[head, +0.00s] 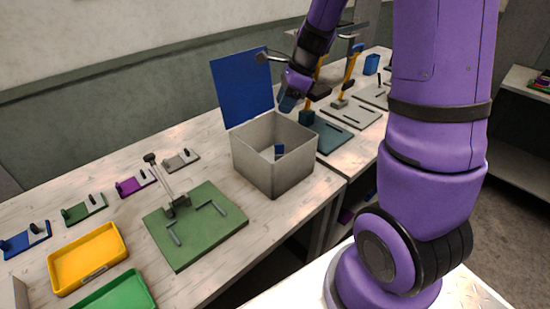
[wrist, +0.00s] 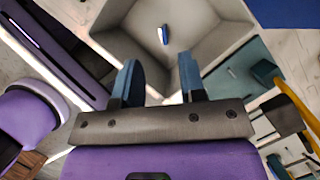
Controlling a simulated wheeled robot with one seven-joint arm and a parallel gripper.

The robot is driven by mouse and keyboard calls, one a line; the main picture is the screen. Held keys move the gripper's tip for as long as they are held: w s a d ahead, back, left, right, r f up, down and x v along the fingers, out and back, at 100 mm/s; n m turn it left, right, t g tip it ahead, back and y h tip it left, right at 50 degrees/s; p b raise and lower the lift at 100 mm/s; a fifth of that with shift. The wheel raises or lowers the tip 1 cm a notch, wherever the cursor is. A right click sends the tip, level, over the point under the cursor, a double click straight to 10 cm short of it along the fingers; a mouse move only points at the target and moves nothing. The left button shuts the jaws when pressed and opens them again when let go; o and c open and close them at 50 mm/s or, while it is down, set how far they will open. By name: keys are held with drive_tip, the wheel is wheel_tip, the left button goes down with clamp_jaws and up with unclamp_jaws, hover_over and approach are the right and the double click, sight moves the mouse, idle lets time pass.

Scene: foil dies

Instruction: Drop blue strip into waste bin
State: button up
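The waste bin (head: 262,178) is an open-topped grey box near the right end of the near bench. A small blue strip (head: 279,151) with a pale mark lies inside it; the wrist view also shows the strip (wrist: 163,34) on the bin's floor (wrist: 185,22), apart from the fingers. My gripper (head: 289,101) is above the bin's far right side, pointing down. In the wrist view my gripper (wrist: 159,63) has its two blue-grey fingers wide apart with nothing between them.
A blue panel (head: 242,88) stands upright behind the bin. Left of it are a green die board (head: 205,240) with a lever, several small colored dies, a yellow tray (head: 88,258) and a green tray (head: 117,292). More boards and yellow-handled presses stand to the right.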

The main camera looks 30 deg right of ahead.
drive_tip(key=shift+v, duration=1.95)
drive_tip(key=s+a+r+n+t+h, duration=0.1)
drive_tip(key=s+a+r+n, duration=0.2)
drive_tip(key=s+n, duration=0.4)
drive_tip(key=s+a+r+n+t+h, duration=0.1)
drive_tip(key=s+a+r+n, duration=0.2)
drive_tip(key=s+r+n, duration=0.3)
drive_tip(key=s+a+r+n+t+h, duration=0.1)
drive_tip(key=s+r+n, duration=0.4)
drive_tip(key=s+n, duration=0.5)
drive_tip(key=a+h, duration=0.1)
drive_tip(key=a, duration=0.1)
drive_tip(key=shift+s+a, duration=0.15)
drive_tip(key=shift+a, duration=0.2)
